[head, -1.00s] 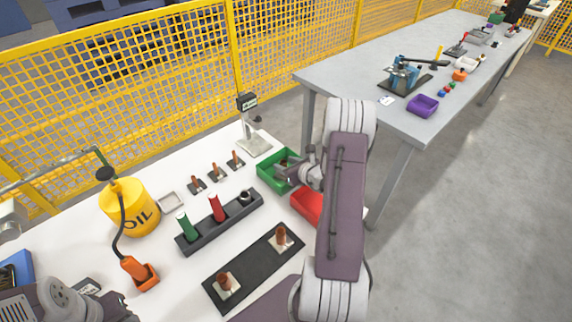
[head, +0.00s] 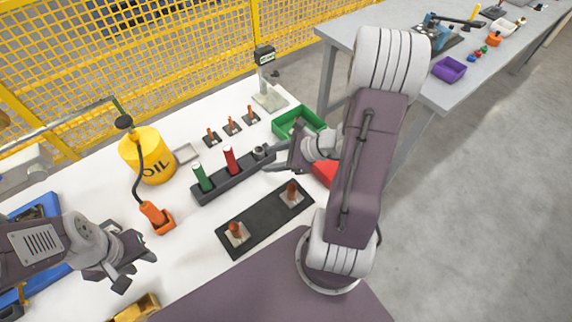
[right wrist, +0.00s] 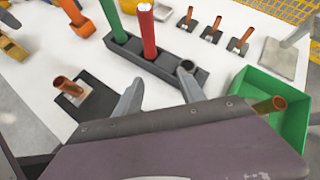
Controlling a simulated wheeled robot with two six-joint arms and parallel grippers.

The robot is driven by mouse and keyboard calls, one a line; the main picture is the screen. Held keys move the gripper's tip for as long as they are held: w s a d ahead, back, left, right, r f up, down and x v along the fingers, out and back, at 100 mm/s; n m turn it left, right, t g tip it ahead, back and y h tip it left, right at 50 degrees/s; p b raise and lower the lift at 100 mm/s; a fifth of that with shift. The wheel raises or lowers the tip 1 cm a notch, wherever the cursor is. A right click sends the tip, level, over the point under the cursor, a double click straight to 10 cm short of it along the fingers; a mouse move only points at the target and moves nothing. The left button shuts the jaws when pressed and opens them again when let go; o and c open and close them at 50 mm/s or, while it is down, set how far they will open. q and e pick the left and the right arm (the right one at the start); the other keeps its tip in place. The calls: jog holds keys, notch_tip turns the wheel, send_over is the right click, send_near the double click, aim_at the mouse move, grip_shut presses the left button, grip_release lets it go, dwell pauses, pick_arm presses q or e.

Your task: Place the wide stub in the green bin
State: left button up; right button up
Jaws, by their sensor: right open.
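The green bin (head: 314,118) stands at the table's right side, and it also shows in the right wrist view (right wrist: 256,82). A copper stub (right wrist: 270,104) leans inside it, its lower part hidden by my gripper. Two more copper stubs stand on pale square plates on the dark mat, one near the front left (head: 236,229) and one at the right end (head: 292,190). I cannot tell for certain which stub is the wide one. My right gripper (head: 284,156) is open and empty above the table, between rack and bin. My left gripper (head: 136,271) is open and empty at the left.
A dark rack (head: 232,179) holds a green and a red cylinder beside the mat. Three small copper pieces (head: 231,124) stand behind it. A red bin (head: 323,172) is partly hidden by my right arm. A yellow oil can (head: 147,160) stands at left.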

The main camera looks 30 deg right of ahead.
jog(key=s+a+f+n+g+h, duration=0.15)
jog(key=s+a+n+g, duration=0.3)
jog(key=n, duration=0.45)
jog(key=s+a+n+g+h, duration=0.2)
jog(key=s+a+n+g, duration=0.15)
jog(key=s+n, duration=0.4)
jog(key=w+d+r+n+t+h+p, duration=0.1)
jog(key=w+d+r+n+h+p, duration=0.1)
jog(key=r+n+p, duration=0.6)
jog(key=shift+w+d+r+n+h, duration=0.15)
jog(key=shift+w+r+n+h, duration=0.2)
jog(key=shift+w+r+n, duration=0.35)
jog(key=shift+w+r, duration=0.1)
jog(key=shift+w, duration=0.1)
